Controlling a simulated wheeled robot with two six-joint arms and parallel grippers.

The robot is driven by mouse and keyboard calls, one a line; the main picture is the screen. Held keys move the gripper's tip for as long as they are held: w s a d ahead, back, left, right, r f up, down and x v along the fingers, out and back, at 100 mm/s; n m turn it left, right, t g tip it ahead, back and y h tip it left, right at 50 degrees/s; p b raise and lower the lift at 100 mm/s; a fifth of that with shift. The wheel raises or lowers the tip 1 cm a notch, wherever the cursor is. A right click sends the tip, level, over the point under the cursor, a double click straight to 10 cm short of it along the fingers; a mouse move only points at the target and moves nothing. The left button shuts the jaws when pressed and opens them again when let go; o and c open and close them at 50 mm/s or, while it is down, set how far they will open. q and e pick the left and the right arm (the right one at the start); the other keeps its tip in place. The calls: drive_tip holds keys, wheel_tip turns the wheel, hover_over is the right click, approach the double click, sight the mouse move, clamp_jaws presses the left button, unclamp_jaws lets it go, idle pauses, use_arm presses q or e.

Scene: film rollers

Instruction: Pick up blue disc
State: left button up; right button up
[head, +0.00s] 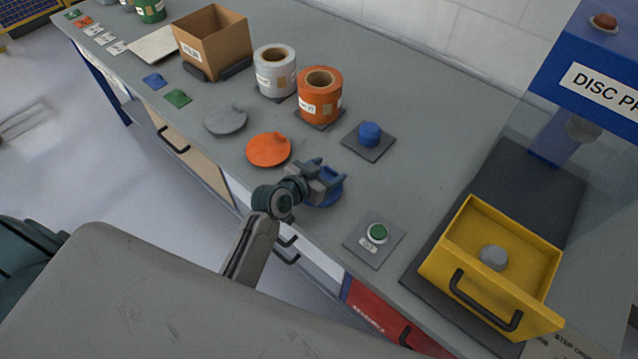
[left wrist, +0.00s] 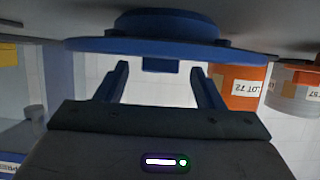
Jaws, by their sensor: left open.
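The blue disc (head: 326,201) lies on the grey bench near its front edge, mostly hidden under my left gripper (head: 329,176) in the head view. In the left wrist view, the blue disc (left wrist: 110,44) shows edge-on in an upside-down picture, with a raised round part and a small blue tab. My left gripper (left wrist: 160,72) is open and empty. Its two fingers stand apart, pointing toward the disc, with the tab between their lines. A small gap seems to remain between fingertips and disc. My right gripper is not in view.
An orange disc (head: 269,150) and a grey disc (head: 226,120) lie to the left. Orange (head: 320,108) and white (head: 275,82) rolls stand behind. A green button (head: 377,232) on a plate, a blue knob (head: 369,134) and an open yellow drawer (head: 465,225) are to the right.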

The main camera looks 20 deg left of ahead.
use_arm(q)
drive_tip(key=c, duration=1.1)
drive_tip(key=shift+r, duration=0.1)
